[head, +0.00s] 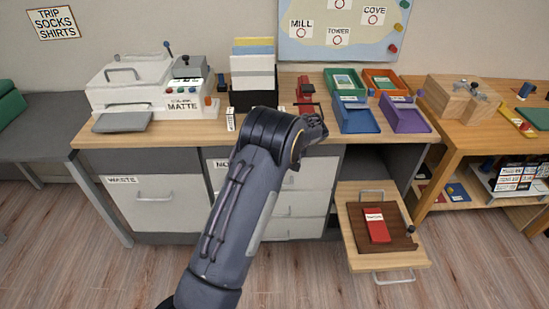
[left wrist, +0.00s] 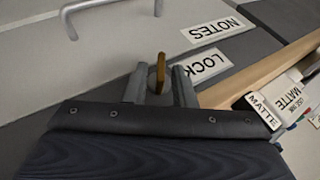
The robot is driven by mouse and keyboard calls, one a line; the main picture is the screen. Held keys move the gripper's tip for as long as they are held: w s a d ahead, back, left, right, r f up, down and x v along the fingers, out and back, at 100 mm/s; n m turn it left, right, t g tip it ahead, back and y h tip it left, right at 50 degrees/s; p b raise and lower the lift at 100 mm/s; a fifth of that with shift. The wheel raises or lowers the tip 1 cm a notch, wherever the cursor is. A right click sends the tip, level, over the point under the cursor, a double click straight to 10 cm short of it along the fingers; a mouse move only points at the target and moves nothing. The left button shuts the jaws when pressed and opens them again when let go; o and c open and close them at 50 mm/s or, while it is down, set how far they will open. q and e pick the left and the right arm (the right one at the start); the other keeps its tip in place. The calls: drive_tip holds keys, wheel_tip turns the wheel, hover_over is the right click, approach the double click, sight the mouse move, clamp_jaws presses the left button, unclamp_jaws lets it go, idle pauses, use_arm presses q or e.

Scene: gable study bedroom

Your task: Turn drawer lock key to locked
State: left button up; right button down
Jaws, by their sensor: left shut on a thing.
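The brass key (left wrist: 160,70) stands in a round grey lock on the drawer front (left wrist: 100,50). Its flat bow looks close to upright in the left wrist view. My left gripper (left wrist: 160,88) is shut on the key, one grey finger on each side. A LOCK label (left wrist: 203,67) and a NOTES label (left wrist: 216,27) sit beside it. In the head view my left arm covers the key and most of the NOTES drawer front (head: 218,180); the gripper's fingers are hidden there. My right gripper is in neither view.
The wooden desk top (head: 210,133) carries a MATTE machine (head: 155,85), a blue tray (head: 355,115) and a purple tray (head: 405,115). A wooden pull-out (head: 410,257) with a red box (head: 376,225) sticks out low at right. A WASTE drawer (head: 155,200) is at left.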

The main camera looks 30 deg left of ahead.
use_arm(q)
drive_tip(key=y, duration=0.1)
drive_tip(key=g+y+b, duration=0.1)
drive_tip(key=m+y+b, duration=0.1)
drive_tip(key=shift+w+d+f+g, duration=0.15)
drive_tip(key=shift+d+f+g, duration=0.1)
drive_tip(key=shift+f+g, duration=0.1)
drive_tip(key=y+b, duration=0.2)
drive_tip(key=shift+w+d+f+m+g+y, duration=0.1)
drive_tip(key=shift+f+m+g+y, duration=0.1)
drive_tip(key=shift+m+g+y, duration=0.15)
clamp_jaws()
drive_tip(key=shift+f+m+g+y+b, duration=0.1)
drive_tip(key=shift+m+g+y+b, duration=0.3)
drive_tip(key=shift+y+b, duration=0.8)
drive_tip(key=shift+m+g+y+b, duration=0.3)
drive_tip(key=shift+m+y+b, duration=0.05)
drive_tip(key=shift+y+b, duration=0.8)
drive_tip(key=o, duration=0.6)
unclamp_jaws()
drive_tip(key=d, duration=0.5)
drive_tip(key=w+d, duration=0.1)
drive_tip(key=d, duration=0.1)
drive_tip(key=shift+w+d, duration=0.1)
drive_tip(key=shift+d, duration=0.25)
